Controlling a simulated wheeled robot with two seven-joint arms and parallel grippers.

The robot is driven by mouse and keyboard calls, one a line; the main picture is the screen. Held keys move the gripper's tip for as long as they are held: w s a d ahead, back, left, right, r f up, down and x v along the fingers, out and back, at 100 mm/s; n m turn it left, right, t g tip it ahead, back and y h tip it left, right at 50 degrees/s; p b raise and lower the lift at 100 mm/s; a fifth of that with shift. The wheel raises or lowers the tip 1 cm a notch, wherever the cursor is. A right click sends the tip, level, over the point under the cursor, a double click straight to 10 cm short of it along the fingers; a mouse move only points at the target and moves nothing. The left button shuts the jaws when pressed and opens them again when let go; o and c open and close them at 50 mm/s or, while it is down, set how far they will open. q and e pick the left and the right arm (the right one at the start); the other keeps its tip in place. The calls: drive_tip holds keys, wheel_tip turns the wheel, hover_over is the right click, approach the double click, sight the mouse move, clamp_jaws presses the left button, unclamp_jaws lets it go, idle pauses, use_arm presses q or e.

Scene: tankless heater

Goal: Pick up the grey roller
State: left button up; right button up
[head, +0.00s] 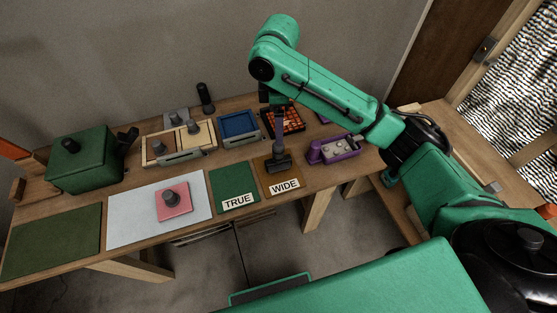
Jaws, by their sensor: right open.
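My right gripper (279,161) points down over the brown mat marked WIDE (267,181) in the head view. It is open; I cannot make out anything between its fingers. I cannot tell for sure which piece is the grey roller. A short dark grey piece (171,198) stands on a pink square (183,209) on the white sheet, left of my right gripper and apart from it. A dark upright cylinder (205,98) stands at the back of the table. My left gripper is not in view.
The wooden table (158,236) also holds a green box (83,167), a divided wooden tray (150,153), a blue tray (239,125), an orange-and-black grid (293,121) and a purple holder (340,150). The green mat marked TRUE (232,181) and the left green mat (52,243) are bare.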

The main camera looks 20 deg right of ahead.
sight(278, 153)
wheel_tip(278, 153, down, 12)
drive_tip(key=p, duration=0.3)
drive_tip(key=shift+r, duration=0.2)
drive_tip(key=shift+f, duration=0.45)
clamp_jaws()
